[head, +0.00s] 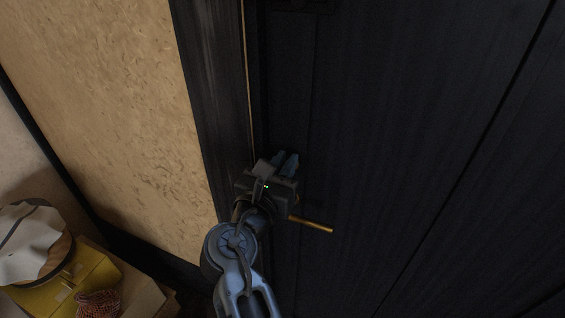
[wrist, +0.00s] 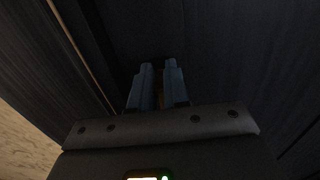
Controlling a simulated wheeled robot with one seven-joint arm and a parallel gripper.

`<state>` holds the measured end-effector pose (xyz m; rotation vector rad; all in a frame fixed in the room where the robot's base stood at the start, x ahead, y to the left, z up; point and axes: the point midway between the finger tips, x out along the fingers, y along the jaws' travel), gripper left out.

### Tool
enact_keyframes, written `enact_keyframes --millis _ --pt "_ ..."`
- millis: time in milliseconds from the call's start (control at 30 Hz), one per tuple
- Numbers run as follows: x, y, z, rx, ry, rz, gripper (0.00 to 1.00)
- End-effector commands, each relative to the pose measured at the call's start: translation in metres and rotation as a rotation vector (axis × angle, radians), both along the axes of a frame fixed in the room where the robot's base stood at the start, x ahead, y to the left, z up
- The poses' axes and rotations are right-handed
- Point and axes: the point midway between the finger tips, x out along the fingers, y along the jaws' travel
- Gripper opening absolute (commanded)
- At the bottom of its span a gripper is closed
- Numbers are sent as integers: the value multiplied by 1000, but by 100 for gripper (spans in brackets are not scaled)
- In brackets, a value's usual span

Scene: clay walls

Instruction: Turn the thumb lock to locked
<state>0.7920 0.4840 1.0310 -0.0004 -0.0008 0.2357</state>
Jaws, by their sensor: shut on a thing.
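A dark, nearly black door (head: 400,120) fills the right of the head view. My gripper (head: 287,160) is up against the door near its left edge, fingers pointing at its surface. In the wrist view my gripper (wrist: 158,68) has its two blue-grey fingers close together with a narrow gap. A small brownish piece, the thumb lock (wrist: 158,88), shows dimly between them; my gripper is shut on it. In the head view the lock is hidden behind my gripper, and its angle cannot be told. A brass door handle (head: 312,224) sticks out to the right, just below my gripper.
A dark door frame (head: 213,90) runs down left of the door, beside a tan clay wall (head: 130,100). At lower left are a yellow box (head: 85,285), a round item with a white cover (head: 30,240) and a reddish coil (head: 98,303). The door right of my gripper is clear.

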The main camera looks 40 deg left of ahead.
Motion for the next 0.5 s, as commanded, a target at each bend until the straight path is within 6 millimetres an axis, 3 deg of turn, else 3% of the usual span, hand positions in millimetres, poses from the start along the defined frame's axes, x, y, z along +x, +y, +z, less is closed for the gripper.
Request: enact_keyframes --millis 500 --pt "0 -2 -1 110 26 0 0"
